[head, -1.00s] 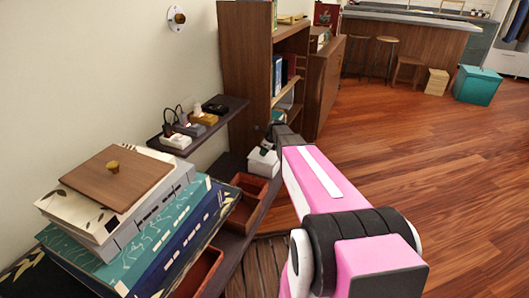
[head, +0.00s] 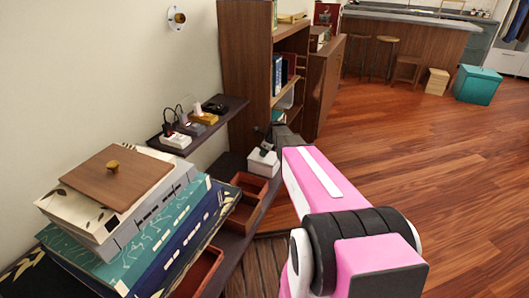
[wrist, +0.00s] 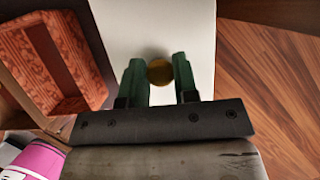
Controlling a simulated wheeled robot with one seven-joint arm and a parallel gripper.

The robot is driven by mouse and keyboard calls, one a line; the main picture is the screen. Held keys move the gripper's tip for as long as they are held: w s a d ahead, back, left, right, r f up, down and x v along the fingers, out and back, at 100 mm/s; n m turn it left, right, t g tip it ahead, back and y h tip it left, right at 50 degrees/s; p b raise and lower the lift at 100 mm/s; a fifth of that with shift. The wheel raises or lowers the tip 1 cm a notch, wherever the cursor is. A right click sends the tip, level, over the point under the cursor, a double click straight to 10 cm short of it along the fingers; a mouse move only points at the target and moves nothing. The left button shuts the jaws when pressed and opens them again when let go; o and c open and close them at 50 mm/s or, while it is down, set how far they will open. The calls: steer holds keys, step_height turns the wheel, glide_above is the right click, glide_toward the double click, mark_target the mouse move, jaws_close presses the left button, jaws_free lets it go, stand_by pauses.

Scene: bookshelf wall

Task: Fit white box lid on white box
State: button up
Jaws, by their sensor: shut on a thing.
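My gripper (wrist: 157,59) has its green fingers on either side of a round gold knob (wrist: 160,71) and is shut on it. The knob stands on a plain white lid (wrist: 150,25), which fills the upper middle of the wrist view. In the head view a small white box (head: 262,164) sits on the dark low shelf, beside the reddish trays, with the end of my arm over it. I cannot tell the lid from the box there, nor whether a gap lies between them. The box's inside is hidden.
Reddish open trays (head: 245,213) lie left of the white box. A stack of patterned boxes under a wooden lid (head: 122,176) stands at the near left. A small wall shelf (head: 229,106) carries small items. A bookcase (head: 246,60) rises behind.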

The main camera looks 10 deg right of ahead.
mark_target(271, 157)
steer(key=shift+f, duration=0.65)
steer(key=o, duration=1.1)
steer(key=shift+c, duration=0.2)
steer(key=shift+r, duration=0.15)
steer(key=v, duration=1)
steer(key=shift+r, duration=0.25)
steer(key=shift+s+d, duration=0.1)
steer(key=shift+s, duration=0.05)
steer(key=s+a+f+n+g+h, duration=0.1)
steer(key=s+n, duration=1.1)
steer(key=s, duration=0.2)
steer(key=s+a+n+g+h, duration=0.1)
steer(key=s+a+n+h, duration=0.1)
steer(key=s+n, duration=1)
steer(key=shift+s+a+f+n+h, duration=0.3)
steer(key=shift+s+f+n, duration=0.1)
steer(key=shift+s, duration=0.55)
